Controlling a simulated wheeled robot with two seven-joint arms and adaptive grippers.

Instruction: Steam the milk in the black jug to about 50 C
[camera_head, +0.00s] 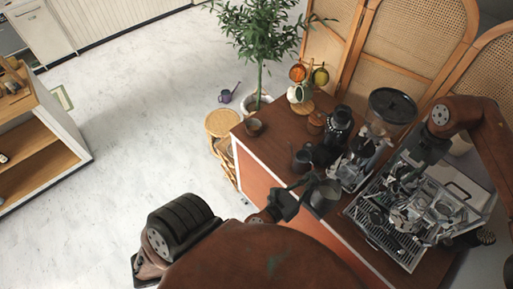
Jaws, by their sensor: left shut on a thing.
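My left gripper (303,187) is shut on a dark jug (325,196), which looks like the black jug. The jug is held at the counter's front side, left of the espresso machine (416,212). The milk inside cannot be made out. My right arm comes in from the right, and my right gripper (408,172) is over the back of the espresso machine. Its fingers blend with the machine parts, so I cannot tell whether it is open. The steam wand cannot be picked out clearly.
A coffee grinder (375,125) stands left of the machine. The counter's left part has free room. A potted plant (262,30) stands behind it.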

